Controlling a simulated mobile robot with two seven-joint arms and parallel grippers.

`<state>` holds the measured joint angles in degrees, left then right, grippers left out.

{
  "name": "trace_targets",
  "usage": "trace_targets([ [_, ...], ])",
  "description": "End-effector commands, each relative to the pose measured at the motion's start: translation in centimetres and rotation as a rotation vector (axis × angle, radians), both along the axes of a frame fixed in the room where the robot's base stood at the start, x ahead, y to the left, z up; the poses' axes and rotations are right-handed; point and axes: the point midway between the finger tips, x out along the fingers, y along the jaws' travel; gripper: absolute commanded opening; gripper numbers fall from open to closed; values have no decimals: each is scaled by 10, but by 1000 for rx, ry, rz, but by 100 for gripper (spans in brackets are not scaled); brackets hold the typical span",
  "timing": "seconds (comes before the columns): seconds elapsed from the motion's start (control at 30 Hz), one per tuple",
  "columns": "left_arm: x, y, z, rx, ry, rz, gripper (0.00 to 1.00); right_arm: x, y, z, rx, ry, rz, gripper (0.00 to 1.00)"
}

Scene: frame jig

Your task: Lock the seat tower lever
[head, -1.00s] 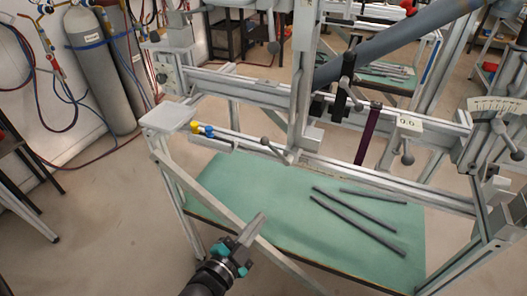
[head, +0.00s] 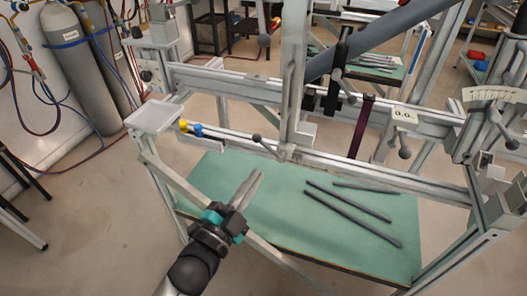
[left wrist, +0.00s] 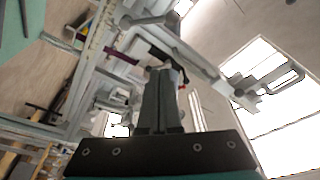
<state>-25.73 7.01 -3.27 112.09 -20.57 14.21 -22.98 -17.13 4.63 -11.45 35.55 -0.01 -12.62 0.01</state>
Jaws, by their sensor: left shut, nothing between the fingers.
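An upright grey tower (head: 296,80) stands on the jig's long rail near the middle of the head view. At its foot, a grey lever with a dark ball knob (head: 257,138) points left and slightly up. I take this as the seat tower lever; whether it is locked cannot be told. My left gripper (head: 257,174) is shut and empty, below the lever knob and apart from it, in front of the green shelf. In the left wrist view the closed fingers (left wrist: 160,78) point toward the jig's grey bars. My right gripper is out of view.
The lower rail (head: 350,165) runs just beyond my left gripper. Yellow and blue fittings (head: 190,128) sit left of the lever. Several dark tubes (head: 352,213) lie on the green shelf (head: 225,175). Another ball-ended lever (head: 404,152) hangs at right. Gas cylinders (head: 80,70) stand back left.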

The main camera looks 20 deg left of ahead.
Motion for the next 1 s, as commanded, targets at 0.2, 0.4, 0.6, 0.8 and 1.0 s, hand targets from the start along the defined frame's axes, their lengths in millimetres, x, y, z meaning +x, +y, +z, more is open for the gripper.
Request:
trace_targets([
  [0.2,35,-7,7,1,-4,-1,0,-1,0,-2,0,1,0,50],
  [0.4,66,-14,11,1,-4,-1,0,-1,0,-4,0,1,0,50],
  [0.6,88,-7,2,3,1,1,0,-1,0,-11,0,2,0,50],
  [0.8,98,6,-10,2,0,0,0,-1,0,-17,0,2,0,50],
  [1.0,99,9,-11,0,0,0,0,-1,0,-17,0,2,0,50],
])
